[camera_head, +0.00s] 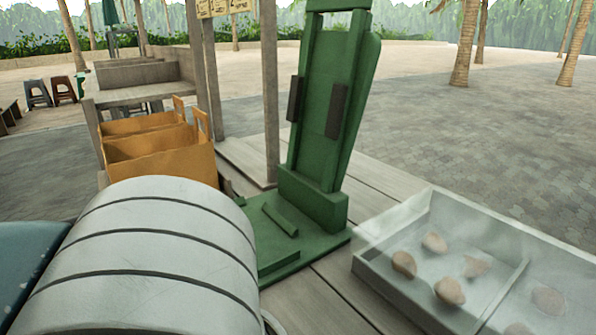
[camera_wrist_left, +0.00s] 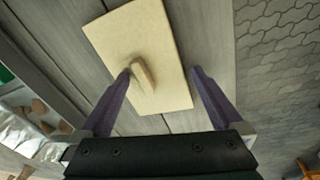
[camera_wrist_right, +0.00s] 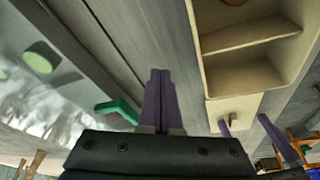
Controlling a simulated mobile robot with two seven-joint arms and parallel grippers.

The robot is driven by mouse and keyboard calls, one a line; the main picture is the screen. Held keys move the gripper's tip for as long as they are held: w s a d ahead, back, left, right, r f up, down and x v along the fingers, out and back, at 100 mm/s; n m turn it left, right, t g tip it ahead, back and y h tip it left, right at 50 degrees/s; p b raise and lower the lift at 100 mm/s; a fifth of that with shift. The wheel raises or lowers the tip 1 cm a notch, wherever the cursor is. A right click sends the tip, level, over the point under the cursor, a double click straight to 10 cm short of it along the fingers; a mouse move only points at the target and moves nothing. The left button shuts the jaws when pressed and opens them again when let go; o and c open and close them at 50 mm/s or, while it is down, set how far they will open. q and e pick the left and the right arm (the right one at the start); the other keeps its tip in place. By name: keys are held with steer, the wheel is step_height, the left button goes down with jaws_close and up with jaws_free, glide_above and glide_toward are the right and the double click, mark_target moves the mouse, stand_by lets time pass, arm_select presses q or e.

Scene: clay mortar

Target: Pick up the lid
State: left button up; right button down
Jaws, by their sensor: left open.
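The lid (camera_wrist_left: 160,45) is a flat, pale wooden board with a raised bar handle (camera_wrist_left: 143,76). In the left wrist view it lies over grey planks. My left gripper (camera_wrist_left: 163,75) is open above it, with the handle between the fingers, close to the left-hand finger. I cannot tell whether that finger touches it. The lid also shows in the right wrist view (camera_wrist_right: 234,108), beside my left gripper's fingers and the end of a beige box. My right gripper (camera_wrist_right: 160,75) has its fingers together, with nothing seen between them. The head view shows neither gripper nor the lid.
The beige compartment box (camera_wrist_right: 255,75) holds a reddish item at its far end. In the head view, a clear-sided tray (camera_head: 400,297) holds several brown lumps.

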arm_select(q)
steer(key=c, duration=1.2)
